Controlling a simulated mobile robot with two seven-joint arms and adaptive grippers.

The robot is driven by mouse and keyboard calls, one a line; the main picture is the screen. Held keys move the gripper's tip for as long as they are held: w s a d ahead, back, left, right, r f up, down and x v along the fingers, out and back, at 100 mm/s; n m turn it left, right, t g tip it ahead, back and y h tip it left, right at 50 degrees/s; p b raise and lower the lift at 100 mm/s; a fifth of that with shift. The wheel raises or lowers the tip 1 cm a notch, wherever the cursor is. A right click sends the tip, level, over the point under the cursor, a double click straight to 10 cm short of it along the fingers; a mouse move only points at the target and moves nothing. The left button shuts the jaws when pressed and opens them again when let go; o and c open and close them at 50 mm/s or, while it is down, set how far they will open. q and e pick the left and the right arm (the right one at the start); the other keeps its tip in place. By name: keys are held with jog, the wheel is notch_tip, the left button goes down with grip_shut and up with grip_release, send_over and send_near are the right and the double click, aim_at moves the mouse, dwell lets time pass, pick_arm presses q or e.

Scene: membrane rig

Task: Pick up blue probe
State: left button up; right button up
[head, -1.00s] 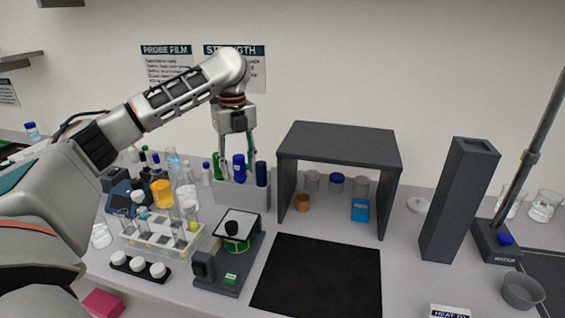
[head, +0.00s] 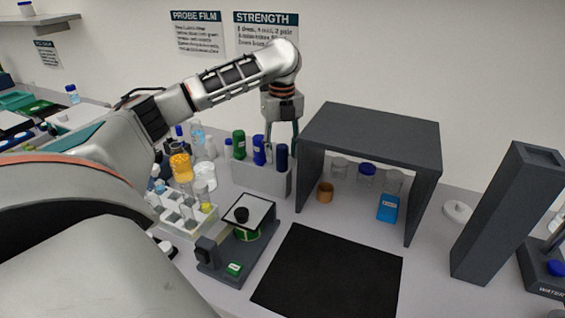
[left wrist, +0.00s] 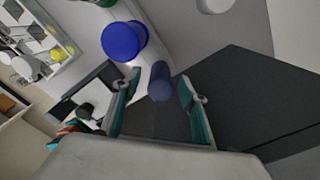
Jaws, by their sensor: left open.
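A light grey rack (head: 262,181) at the back of the bench holds upright cylinders. They are a green one (head: 238,145), a bright blue one (head: 259,150) and, at the right end, a dark blue one (head: 283,158). My left gripper (head: 282,145) points down over the rack's right end, open and empty. In the left wrist view, the dark blue cylinder (left wrist: 160,82) lies in line with the gap between the fingertips (left wrist: 159,76); contact cannot be told. The bright blue cylinder (left wrist: 121,42) is outside the fingers. My right gripper is out of view.
A dark grey shelf (head: 372,128) stands close to the right of the rack. A device with a tilted plate (head: 250,211) and a tube rack (head: 184,220) stand in front. A black mat (head: 328,270) lies clear. A tall dark column (head: 508,215) stands at right.

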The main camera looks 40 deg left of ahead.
pick_arm(q)
notch_tip(320, 180, down, 2)
jog(key=shift+f, duration=0.1)
jog(key=c, duration=1)
jog(key=shift+c, duration=0.2)
